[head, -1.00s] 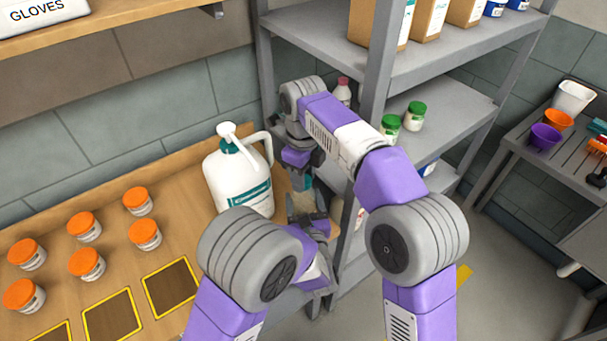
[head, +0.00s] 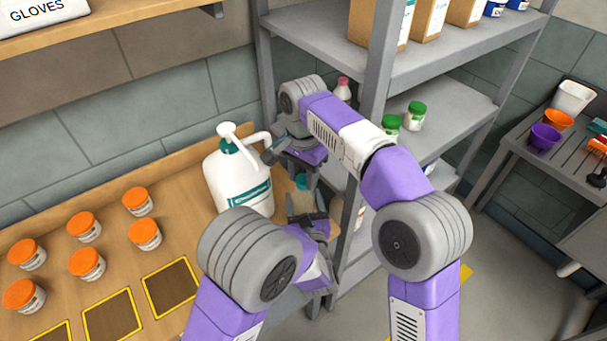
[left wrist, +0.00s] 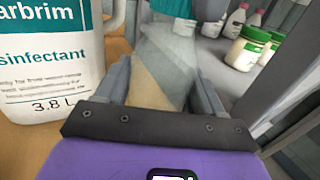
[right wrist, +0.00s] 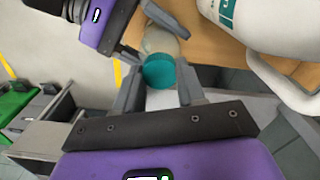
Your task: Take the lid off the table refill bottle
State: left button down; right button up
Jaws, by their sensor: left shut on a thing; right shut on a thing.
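The refill bottle (left wrist: 165,65) is clear with a pale tan content and a teal lid (right wrist: 158,72). It stands upright beside the large white disinfectant jug; in the head view it is partly hidden by my grippers. My left gripper (left wrist: 163,85) is shut on the bottle body from the side. My right gripper (right wrist: 160,82) comes from above and is shut on the lid, with a finger on either side of it. The lid appears to sit on the bottle; I see no gap between them.
The white pump jug (head: 238,180) stands close on the left of both grippers. Several orange-lidded jars (head: 87,264) and yellow-framed squares (head: 112,313) are on the wooden counter. A grey shelf unit (head: 375,90) with green-lidded jars (head: 416,115) rises close on the right.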

jog(key=n, duration=0.9)
jog(key=shift+n, duration=0.4)
jog(key=n, duration=0.9)
jog(key=shift+n, duration=0.3)
jog(key=n, duration=0.9)
jog(key=shift+n, duration=0.3)
jog(key=n, duration=0.3)
jog(key=shift+n, duration=0.4)
jog(key=n, duration=0.4)
jog(key=shift+r, duration=0.1)
